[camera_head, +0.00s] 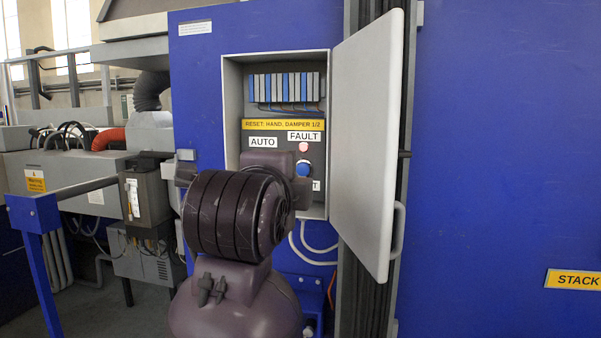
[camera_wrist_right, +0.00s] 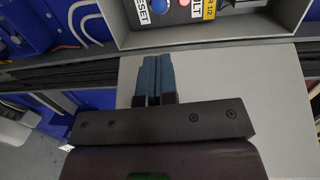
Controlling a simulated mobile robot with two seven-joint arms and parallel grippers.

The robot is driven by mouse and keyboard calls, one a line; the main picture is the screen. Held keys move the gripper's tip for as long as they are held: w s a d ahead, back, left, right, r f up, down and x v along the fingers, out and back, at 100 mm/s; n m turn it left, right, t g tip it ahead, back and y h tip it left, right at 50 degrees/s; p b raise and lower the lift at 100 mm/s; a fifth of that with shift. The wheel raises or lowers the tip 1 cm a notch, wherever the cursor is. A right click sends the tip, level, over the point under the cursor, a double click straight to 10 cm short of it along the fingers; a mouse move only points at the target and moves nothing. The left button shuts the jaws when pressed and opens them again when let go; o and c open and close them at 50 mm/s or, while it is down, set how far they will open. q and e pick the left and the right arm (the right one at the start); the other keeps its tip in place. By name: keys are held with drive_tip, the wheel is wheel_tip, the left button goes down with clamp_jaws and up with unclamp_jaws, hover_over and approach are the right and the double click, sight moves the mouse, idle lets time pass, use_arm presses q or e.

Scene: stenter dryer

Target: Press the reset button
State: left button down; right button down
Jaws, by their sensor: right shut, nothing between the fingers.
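The blue reset button (camera_head: 304,168) sits on the dark control panel inside the open cabinet, below the lit reddish fault lamp (camera_head: 304,147). Its label is mostly hidden behind my arm in the head view. In the right wrist view the blue button (camera_wrist_right: 159,5) is at the top edge beside the RESET label (camera_wrist_right: 143,11). My right gripper (camera_wrist_right: 153,58) is shut and empty, its blue-grey fingers pointing toward the panel and apart from the button in the picture. In the head view my arm hides the gripper's fingers. My left gripper is out of view.
The grey cabinet door (camera_head: 368,140) stands open on the right of the cabinet (camera_head: 235,100). It also shows behind my gripper in the right wrist view (camera_wrist_right: 235,75). A blue rail (camera_head: 40,260) stands at the left. White cables hang below the cabinet.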

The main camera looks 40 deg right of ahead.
sight(303, 169)
idle(0.4)
drive_tip(key=p+x, duration=0.1)
drive_tip(key=x, duration=1.3)
